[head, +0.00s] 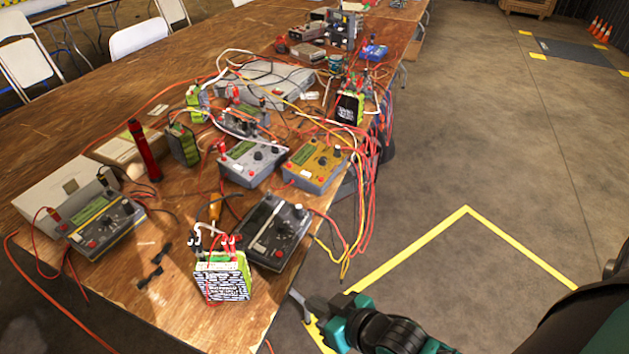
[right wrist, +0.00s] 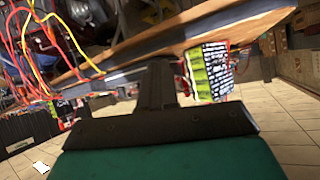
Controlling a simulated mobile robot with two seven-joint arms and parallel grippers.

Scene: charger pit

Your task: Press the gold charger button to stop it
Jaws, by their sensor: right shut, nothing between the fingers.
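The gold charger (head: 318,160) sits near the right edge of the wooden table, with a gold face, a small screen, a dark knob and red buttons. Wires run around it. I cannot tell it apart in the right wrist view. My right gripper (head: 299,297) is shut and empty, low beside the table's right edge. It is nearer to me than the gold charger and well apart from it. In the right wrist view the shut fingers (right wrist: 157,82) point toward the table edge. My left gripper is not in view.
A grey charger (head: 252,160) stands left of the gold one, a black charger (head: 276,232) in front. A labelled battery pack (head: 222,278) stands near the front corner; it also shows in the right wrist view (right wrist: 212,70). Red and yellow cables (head: 362,205) hang over the edge. Floor to the right is clear.

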